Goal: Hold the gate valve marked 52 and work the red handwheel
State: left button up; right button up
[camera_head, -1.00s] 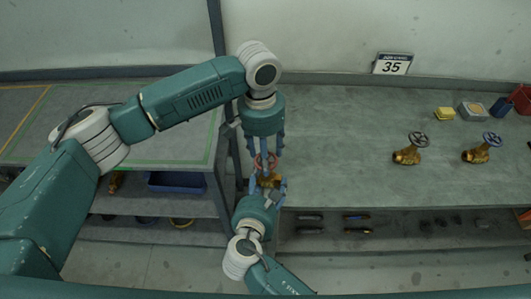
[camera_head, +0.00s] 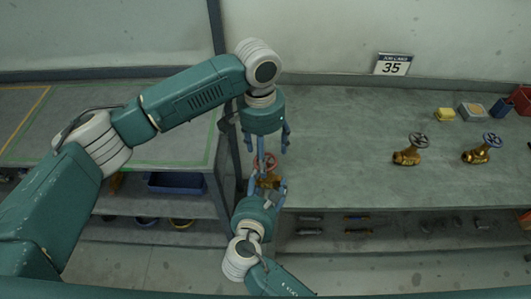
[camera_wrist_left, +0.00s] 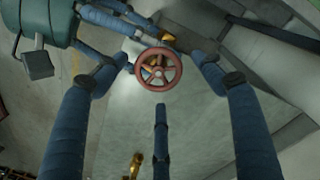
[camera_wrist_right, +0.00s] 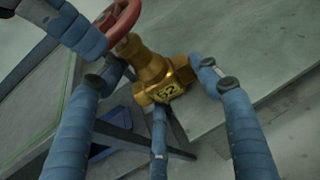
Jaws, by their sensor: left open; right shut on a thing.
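The brass gate valve (camera_wrist_right: 162,78) marked 52 is held by my right gripper (camera_head: 267,188), whose blue fingers (camera_wrist_right: 150,95) close around its body. Its red handwheel (camera_head: 266,162) faces up toward my left gripper. In the left wrist view the handwheel (camera_wrist_left: 158,69) appears centred between the spread fingers of my left gripper (camera_wrist_left: 160,85). My left gripper (camera_head: 264,148) is open above the handwheel. The fingers look apart from its rim. The valve (camera_head: 268,180) is partly hidden by the right fingers in the head view.
Two more brass valves, one with a dark wheel (camera_head: 408,156) and one with a blue wheel (camera_head: 480,154), stand on the right bench (camera_head: 340,150). A card reading 35 (camera_head: 393,65) stands at the back. A blue bin (camera_head: 175,183) sits on the left shelf.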

pick_arm(q)
notch_tip(320, 180, up, 11)
jog(key=shift+w+a+r, duration=0.15)
jog(key=shift+w+a, duration=0.05)
jog(key=shift+a, duration=0.15)
pick_arm(e)
jog(key=shift+r, duration=0.15)
jog(key=o, duration=1.4)
jog(key=shift+c, duration=0.2)
